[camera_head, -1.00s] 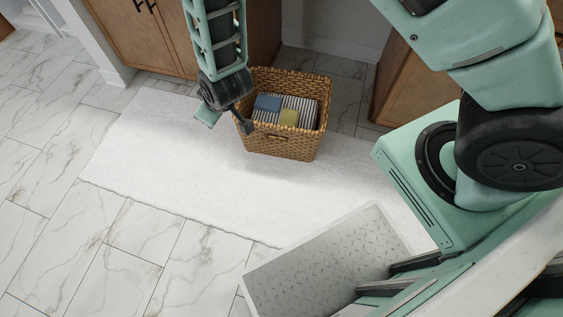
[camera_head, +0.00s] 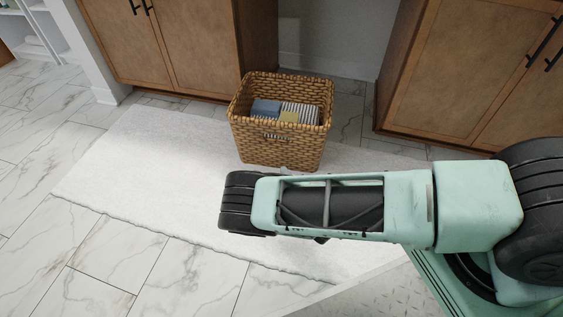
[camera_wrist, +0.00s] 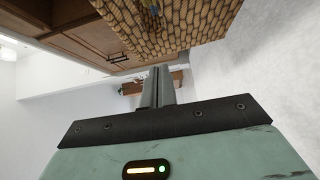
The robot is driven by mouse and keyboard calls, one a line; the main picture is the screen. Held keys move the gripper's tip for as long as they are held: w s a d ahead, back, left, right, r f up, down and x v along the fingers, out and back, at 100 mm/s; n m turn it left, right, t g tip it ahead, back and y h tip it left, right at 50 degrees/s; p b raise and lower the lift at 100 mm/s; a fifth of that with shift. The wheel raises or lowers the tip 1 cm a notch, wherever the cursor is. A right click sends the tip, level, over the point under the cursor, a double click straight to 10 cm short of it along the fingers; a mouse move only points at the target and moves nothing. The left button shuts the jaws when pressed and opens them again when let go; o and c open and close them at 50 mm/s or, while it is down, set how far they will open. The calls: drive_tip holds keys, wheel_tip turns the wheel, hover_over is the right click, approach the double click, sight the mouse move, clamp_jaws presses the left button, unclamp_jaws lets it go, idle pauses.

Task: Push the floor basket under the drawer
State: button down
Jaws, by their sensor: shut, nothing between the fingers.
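The woven tan floor basket (camera_head: 278,152) stands upright at the rug's back part, in front of the recess (camera_head: 325,55) between the cabinets. The basket wall also shows large at the top of the wrist view (camera_wrist: 185,28). My gripper (camera_wrist: 158,82) is shut and empty, its fingers pointing close to the basket; I cannot tell whether they touch. In the head view my arm lies across the rug in front of the basket, and the gripper is not seen there. No drawer can be made out above the recess.
Brown wooden cabinets stand left (camera_head: 180,45) and right (camera_head: 450,70) of the recess. The white rug (camera_head: 150,165) lies on marble tile (camera_head: 90,265). Floor inside the recess behind the basket looks clear. White shelves (camera_head: 38,40) stand far left.

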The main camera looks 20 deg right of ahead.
drive_tip(key=b, duration=0.4)
approach(270, 138)
drive_tip(key=w+a, duration=0.3)
drive_tip(key=shift+w+d+f+b, duration=0.2)
drive_tip(key=shift+w+d+b, duration=0.1)
drive_tip(key=shift+w+d, duration=0.75)
drive_tip(key=shift+w, duration=0.35)
drive_tip(key=shift+r, duration=0.1)
